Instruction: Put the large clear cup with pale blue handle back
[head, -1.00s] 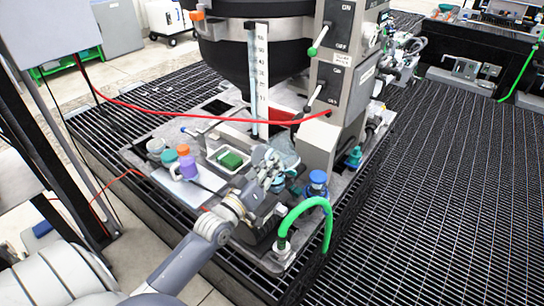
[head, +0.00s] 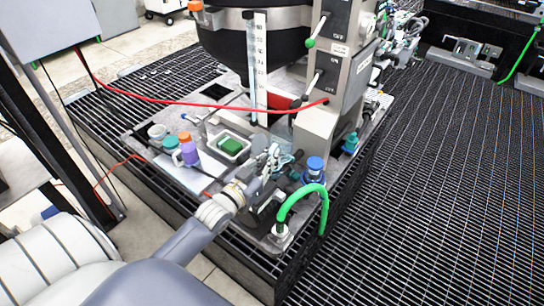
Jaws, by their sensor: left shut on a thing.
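My left gripper (head: 272,164) reaches in from the lower left over the middle of the grey work surface. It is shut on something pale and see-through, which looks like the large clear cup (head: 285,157). The fingers hide much of the cup, and its pale blue handle is hard to make out. I cannot tell whether the cup touches the surface below. My right gripper is not in view.
A white tray with a green block (head: 231,146) is left of the gripper. Purple and orange-capped bottles (head: 188,151) stand further left. A blue-capped bottle (head: 314,168) and green hose (head: 300,193) are at right. A red hose (head: 200,104) crosses behind.

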